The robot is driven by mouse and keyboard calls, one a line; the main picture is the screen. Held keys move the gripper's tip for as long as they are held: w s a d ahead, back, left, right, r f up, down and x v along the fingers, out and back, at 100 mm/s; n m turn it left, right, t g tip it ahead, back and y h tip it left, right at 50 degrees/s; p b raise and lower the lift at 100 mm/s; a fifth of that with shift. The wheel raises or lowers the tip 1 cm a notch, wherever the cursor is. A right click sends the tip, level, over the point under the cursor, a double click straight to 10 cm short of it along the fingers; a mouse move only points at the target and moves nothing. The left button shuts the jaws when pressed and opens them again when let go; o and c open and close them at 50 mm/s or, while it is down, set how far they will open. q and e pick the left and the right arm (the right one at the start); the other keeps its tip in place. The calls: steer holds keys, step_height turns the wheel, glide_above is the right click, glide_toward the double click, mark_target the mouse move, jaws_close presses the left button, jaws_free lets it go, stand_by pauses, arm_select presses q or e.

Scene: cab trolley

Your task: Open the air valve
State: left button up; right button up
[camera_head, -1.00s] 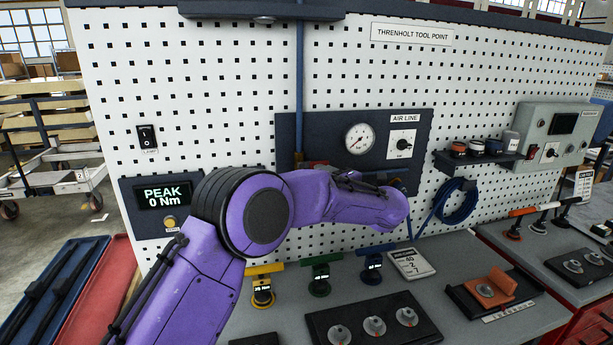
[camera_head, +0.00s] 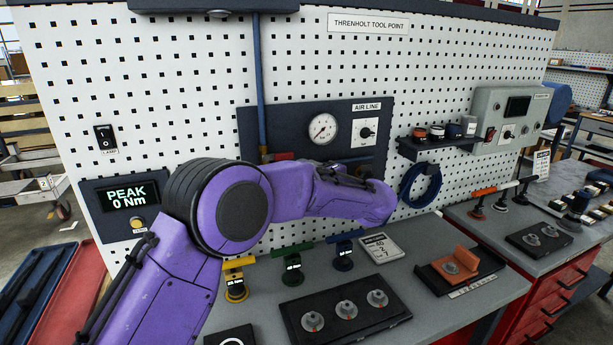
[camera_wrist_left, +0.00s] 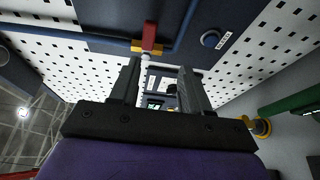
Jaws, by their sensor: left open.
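The air valve shows in the left wrist view as a red lever (camera_wrist_left: 150,37) on a brass body on the dark panel. In the head view only a small red and brass part of the valve (camera_head: 281,156) shows above my purple left arm; the rest is hidden. My left gripper (camera_wrist_left: 161,82) is open in the wrist view, its two dark fingers pointing towards the panel. The lever lies beyond the fingertips, nearer the left finger, with nothing seen between the fingers. In the head view the left gripper is hidden behind its arm. My right gripper is not in view.
A coiled blue hose (camera_head: 419,185) hangs to the right. Yellow, green and blue tools (camera_head: 292,262) stand on the grey bench below the arm, beside a dark tray (camera_head: 372,322).

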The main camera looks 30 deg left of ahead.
arm_select(q)
steer(key=b+v, duration=0.3)
steer(key=v, duration=0.7)
steer(key=shift+d+b, duration=0.4)
steer(key=shift+d, duration=0.1)
